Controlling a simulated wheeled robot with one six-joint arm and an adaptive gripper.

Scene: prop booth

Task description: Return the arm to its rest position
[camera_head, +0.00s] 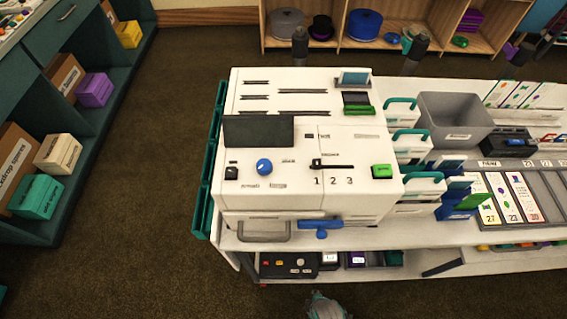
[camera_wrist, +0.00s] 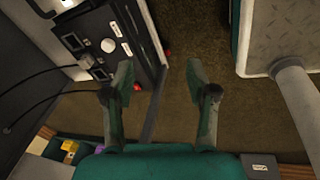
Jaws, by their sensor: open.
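My gripper (camera_wrist: 160,78) shows in the wrist view with its two dark green fingers apart and nothing between them. Brown carpet shows between and beyond the fingers. A dark panel (camera_wrist: 85,48) with a white round knob and pale labels is to the left of the fingers. The left finger looks close to its edge; I cannot tell whether they touch. In the head view, a small pale, greenish part at the bottom edge may be mine, but too little shows to tell. The arm's overall pose is not visible.
In the head view, a white machine (camera_head: 300,205) with a blue knob and a blue handle stands on a white bench (camera_head: 480,262). A grey bin (camera_head: 455,122) and card trays are to its right. Teal shelves (camera_head: 80,175) stand left. Open carpet (camera_head: 150,230) lies between.

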